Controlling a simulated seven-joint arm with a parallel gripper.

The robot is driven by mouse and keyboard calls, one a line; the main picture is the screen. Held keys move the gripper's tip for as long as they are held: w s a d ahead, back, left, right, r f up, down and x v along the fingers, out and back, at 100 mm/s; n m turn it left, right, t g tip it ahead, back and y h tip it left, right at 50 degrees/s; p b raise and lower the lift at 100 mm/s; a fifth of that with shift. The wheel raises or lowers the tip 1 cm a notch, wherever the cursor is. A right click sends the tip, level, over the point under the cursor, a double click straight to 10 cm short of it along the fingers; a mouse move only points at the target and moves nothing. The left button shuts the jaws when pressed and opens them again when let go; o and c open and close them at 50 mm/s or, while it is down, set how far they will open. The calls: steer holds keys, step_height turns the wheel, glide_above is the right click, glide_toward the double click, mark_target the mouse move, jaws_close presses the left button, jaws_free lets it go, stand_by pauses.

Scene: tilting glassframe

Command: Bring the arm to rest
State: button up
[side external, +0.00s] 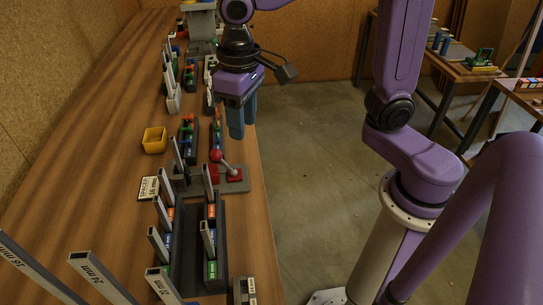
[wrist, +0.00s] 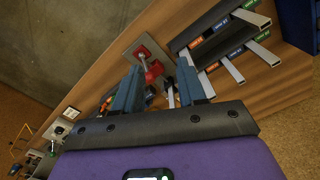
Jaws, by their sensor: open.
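My gripper (side external: 243,133) hangs fingers-down near the right edge of the long wooden table (side external: 110,155), above and beyond a red-knobbed lever on a grey base (side external: 234,174). Its two blue-grey fingers look apart, with nothing held between them. In the wrist view my gripper (wrist: 160,72) shows both fingers spread. The lever's red parts (wrist: 154,70) appear between and beyond them, and I see no contact. The exact height of the fingertips above the table cannot be told.
A dark rack (side external: 190,260) with labelled slots and upright grey bars stands at the near end. A yellow tray (side external: 154,140) and a spacer label card (side external: 148,188) lie on the left. More coloured racks line the table behind. Open floor (side external: 310,170) lies to the right.

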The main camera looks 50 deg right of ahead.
steer(key=s+d+f+n, duration=0.2)
steer(key=s+d+n, duration=0.2)
steer(key=s, duration=0.4)
steer(key=s+d+f+n, duration=0.3)
steer(key=s+d+n, duration=0.2)
steer(key=s, duration=0.3)
steer(key=shift+s+d+n, duration=0.25)
steer(key=shift+d+n, duration=0.05)
steer(key=shift+d, duration=0.55)
